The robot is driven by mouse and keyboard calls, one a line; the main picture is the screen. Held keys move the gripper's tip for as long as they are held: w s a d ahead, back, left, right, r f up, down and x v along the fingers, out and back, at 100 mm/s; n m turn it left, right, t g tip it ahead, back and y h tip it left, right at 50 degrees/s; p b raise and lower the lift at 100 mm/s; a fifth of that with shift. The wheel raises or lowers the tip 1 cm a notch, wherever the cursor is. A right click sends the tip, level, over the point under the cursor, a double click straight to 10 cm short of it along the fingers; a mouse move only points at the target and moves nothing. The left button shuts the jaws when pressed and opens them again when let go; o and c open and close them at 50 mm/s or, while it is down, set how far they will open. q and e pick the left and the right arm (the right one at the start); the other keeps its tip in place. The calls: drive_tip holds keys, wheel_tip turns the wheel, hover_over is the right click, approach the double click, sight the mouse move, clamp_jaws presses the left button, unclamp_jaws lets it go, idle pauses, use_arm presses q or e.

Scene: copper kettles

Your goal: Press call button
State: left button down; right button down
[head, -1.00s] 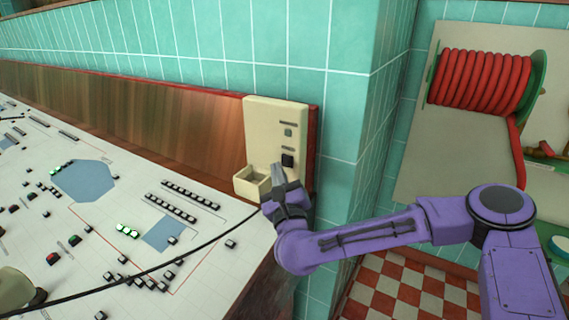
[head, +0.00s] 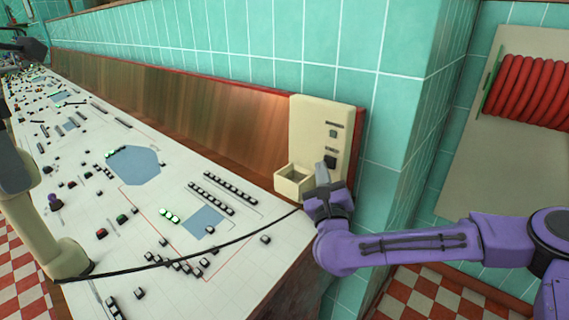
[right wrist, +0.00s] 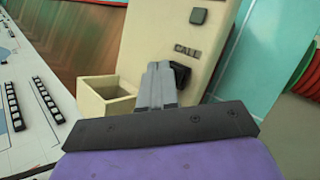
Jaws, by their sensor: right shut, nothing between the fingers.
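The cream call panel (head: 308,128) stands upright at the end of the console, against the tiled wall. Its dark call button (head: 330,161) is the lower of two buttons. In the right wrist view the button (right wrist: 182,76) sits just below the CALL label and is partly hidden behind my fingers. My right gripper (head: 321,170) is shut and empty, its fingertips close in front of and slightly left of the button. In the right wrist view the fingertips (right wrist: 160,68) overlap the button's left edge; I cannot tell whether they touch it.
A greenish square button (right wrist: 198,16) is above the CALL label. An open cream box (head: 293,181) juts from the panel left of my fingers. A black cable (head: 225,245) crosses the white console (head: 150,215). A red hose reel (head: 530,92) is at right.

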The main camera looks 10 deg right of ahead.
use_arm(q)
drive_tip(key=shift+f, duration=0.1)
use_arm(e)
drive_tip(key=shift+w+d, duration=0.2)
drive_tip(key=shift+d, duration=0.1)
idle(0.6)
use_arm(q)
drive_tip(key=shift+f, duration=0.1)
use_arm(e)
drive_tip(key=shift+s+a, duration=0.1)
use_arm(q)
drive_tip(key=shift+f+b, duration=0.2)
drive_tip(key=shift+b, duration=0.25)
drive_tip(key=shift+f, duration=0.2)
use_arm(e)
drive_tip(key=shift+s+a, duration=0.4)
drive_tip(key=shift+a, duration=0.15)
